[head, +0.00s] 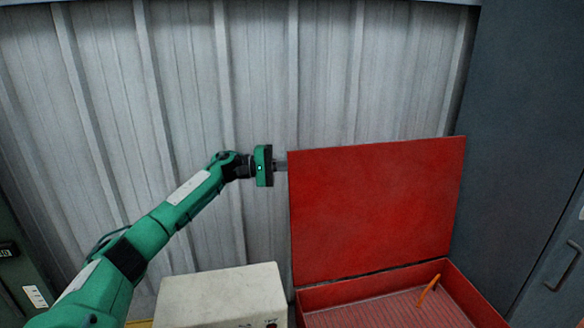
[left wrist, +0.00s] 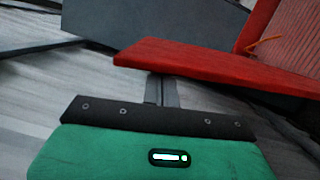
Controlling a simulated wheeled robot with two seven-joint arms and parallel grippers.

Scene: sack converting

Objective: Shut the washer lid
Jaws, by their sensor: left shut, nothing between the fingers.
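The washer lid (head: 375,208) is a flat red panel standing open, almost upright, at the back of the red washer (head: 484,300). In the left wrist view the lid (left wrist: 215,68) shows nearly edge-on across the top of the fingers. My left gripper (head: 282,165) is at the lid's upper left edge, its fingers shut and empty. The fingers (left wrist: 162,92) reach to the lid's edge or just behind it; I cannot tell whether they touch. My right gripper is in neither view.
An orange stick-like thing (head: 428,290) lies in the washer's ribbed basin. A whitish box (head: 222,296) stands left of the washer. A corrugated wall (head: 330,70) is close behind, and a dark cabinet (head: 530,120) stands at the right. The space above the basin looks clear.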

